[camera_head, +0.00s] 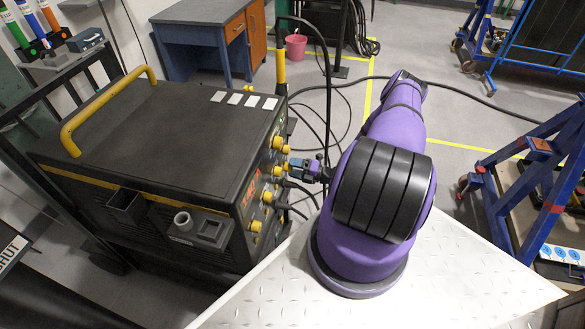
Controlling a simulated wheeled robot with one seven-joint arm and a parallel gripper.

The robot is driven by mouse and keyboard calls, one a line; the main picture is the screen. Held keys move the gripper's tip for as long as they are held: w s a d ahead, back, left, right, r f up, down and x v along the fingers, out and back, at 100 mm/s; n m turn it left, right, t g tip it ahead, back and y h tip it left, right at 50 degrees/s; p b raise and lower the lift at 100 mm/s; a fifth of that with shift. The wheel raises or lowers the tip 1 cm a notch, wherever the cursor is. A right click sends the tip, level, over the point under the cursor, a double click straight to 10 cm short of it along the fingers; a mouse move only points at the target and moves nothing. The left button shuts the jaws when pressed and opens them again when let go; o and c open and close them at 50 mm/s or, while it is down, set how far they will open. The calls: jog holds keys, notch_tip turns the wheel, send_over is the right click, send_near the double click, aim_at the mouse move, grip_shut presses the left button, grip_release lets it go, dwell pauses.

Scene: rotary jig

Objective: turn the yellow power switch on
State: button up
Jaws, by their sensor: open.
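The black welding-type machine (150,120) stands at the left, with its front panel facing right, toward my arm. Several yellow knobs sit on that panel, among them an upper yellow knob (279,143) and a lower yellow knob (256,226). I cannot tell which of them is the power switch, nor its position. My gripper (295,164) is small in the view, at the upper part of the panel, close to the knobs. It is open. Its fingertips are hard to make out, and I cannot tell whether they touch a knob.
Black cables (298,188) leave the panel below my gripper and others lie on the floor behind. A yellow handle (92,108) rises from the machine's top. A blue frame (530,170) stands at the right. A blue desk (205,40) and pink bucket (296,47) are at the back.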

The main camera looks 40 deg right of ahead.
jog(key=v, duration=1)
jog(key=shift+d, duration=0.15)
